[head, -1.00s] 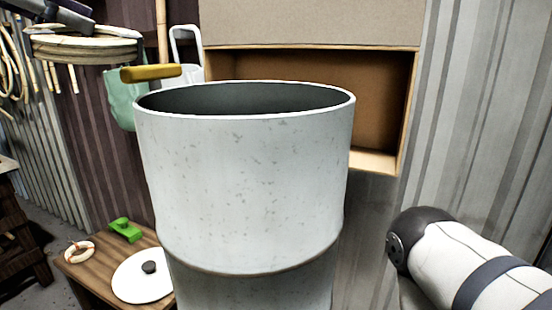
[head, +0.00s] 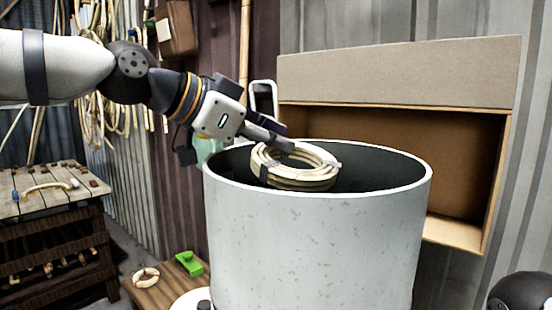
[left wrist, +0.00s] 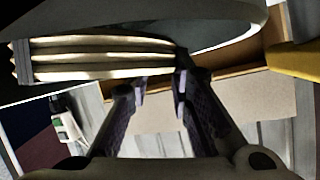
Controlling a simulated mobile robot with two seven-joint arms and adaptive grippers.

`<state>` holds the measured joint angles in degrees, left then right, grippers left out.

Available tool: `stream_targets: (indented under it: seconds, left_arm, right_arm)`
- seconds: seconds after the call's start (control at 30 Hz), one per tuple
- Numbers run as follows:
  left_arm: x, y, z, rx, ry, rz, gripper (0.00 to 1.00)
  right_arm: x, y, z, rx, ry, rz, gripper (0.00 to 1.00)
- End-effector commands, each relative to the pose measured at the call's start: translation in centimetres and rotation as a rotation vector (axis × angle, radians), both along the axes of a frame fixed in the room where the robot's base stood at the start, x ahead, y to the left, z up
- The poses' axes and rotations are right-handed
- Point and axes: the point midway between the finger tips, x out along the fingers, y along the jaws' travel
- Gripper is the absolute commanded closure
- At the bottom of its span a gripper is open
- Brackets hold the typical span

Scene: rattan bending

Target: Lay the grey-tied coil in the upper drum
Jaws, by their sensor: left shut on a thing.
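The coil (head: 318,178) is a pale rattan ring of several turns with grey ties at its sides. The coil hangs, slightly tilted, in the mouth of the upper drum (head: 318,245), a white speckled cylinder with a dark interior. Its lower edge is close to the near rim; I cannot tell how deep it sits. My right gripper is out of view.
An open cardboard box (head: 400,75) stands behind the drum. A low wooden table (head: 160,294) at the lower left holds a green clamp (head: 190,263) and a small ring (head: 146,276). A slatted workbench (head: 50,190) stands at far left. A yellow handle (left wrist: 298,60) shows in the left wrist view.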

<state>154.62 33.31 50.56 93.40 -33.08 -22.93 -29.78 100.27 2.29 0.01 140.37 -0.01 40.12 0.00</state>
Motion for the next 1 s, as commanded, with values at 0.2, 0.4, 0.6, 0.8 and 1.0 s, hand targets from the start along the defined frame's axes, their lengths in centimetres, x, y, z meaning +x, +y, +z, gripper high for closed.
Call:
stream_targets:
  seconds: [0.2,0.4,0.6,0.8,1.0]
  left_arm:
    - [-0.1,-0.3,-3.2,0.001,-0.001,-0.001,1.00]
    - [0.0,-0.3,-3.4,0.001,0.000,0.000,1.00]
    - [0.0,-0.3,-4.0,0.003,0.001,-0.001,1.00]
    - [0.0,-0.3,-4.9,0.006,0.007,-0.002,1.00]
    - [0.0,-0.3,-5.6,0.012,0.018,-0.005,0.60]
  right_arm:
    - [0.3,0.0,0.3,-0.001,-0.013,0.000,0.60]
    - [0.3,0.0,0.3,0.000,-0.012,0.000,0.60]
    - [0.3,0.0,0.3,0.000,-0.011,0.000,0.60]
    - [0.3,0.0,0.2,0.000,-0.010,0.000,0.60]
    - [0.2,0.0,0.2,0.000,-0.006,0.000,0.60]
